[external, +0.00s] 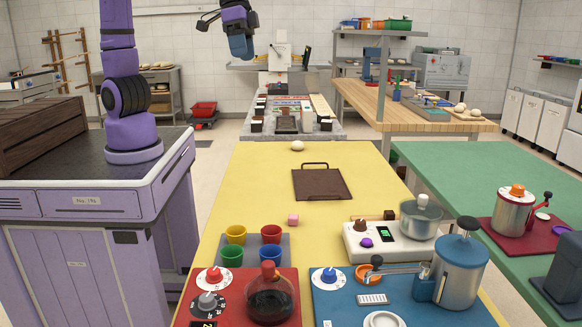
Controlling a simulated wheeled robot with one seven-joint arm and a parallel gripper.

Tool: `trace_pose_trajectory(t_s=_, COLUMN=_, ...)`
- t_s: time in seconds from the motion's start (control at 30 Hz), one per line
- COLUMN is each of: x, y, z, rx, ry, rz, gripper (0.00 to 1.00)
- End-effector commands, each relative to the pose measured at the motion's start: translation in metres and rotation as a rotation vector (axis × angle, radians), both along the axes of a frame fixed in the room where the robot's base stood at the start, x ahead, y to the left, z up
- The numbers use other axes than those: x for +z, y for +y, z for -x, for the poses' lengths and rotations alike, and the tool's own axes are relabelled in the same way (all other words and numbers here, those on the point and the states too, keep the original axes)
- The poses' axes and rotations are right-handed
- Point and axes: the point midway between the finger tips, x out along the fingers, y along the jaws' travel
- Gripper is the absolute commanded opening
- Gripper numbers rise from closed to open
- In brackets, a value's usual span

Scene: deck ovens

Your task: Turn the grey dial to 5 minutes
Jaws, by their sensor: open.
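The grey dial (208,301) sits on the red panel (240,308) at the bottom left, in front of a red dial (215,275) with a white scale. The grey dial's pointer and marks are too small to read. A small dark display (204,324) with yellow digits is partly cut off by the bottom edge. My gripper (204,20) shows small and dark at the top of the view, beside the bluish wrist. It is open, raised high and far from the dial, touching nothing.
On the red panel, a dark round jar (269,295) stands right of the dials. Coloured cups (236,234) on a grey tray stand just behind. A blue panel (340,310) with a blue pot (459,270) lies to the right. The yellow table's (245,185) middle is mostly clear.

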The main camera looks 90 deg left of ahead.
Motion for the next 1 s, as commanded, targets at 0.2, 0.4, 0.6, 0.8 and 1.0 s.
trace_pose_trajectory(t_s=0.2, x=-0.043, y=-0.081, z=-0.026, rx=-0.047, ry=0.066, rz=-0.024, gripper=0.61)
trace_pose_trajectory(t_s=0.4, x=-0.091, y=-0.158, z=-0.032, rx=-0.088, ry=0.107, rz=-0.062, gripper=0.61)
trace_pose_trajectory(t_s=0.6, x=-0.149, y=-0.235, z=-0.023, rx=-0.132, ry=0.132, rz=-0.112, gripper=0.61)
trace_pose_trajectory(t_s=0.8, x=-0.212, y=-0.306, z=0.003, rx=-0.179, ry=0.14, rz=-0.17, gripper=0.61)
trace_pose_trajectory(t_s=1.0, x=-0.266, y=-0.357, z=0.033, rx=-0.221, ry=0.13, rz=-0.218, gripper=0.61)
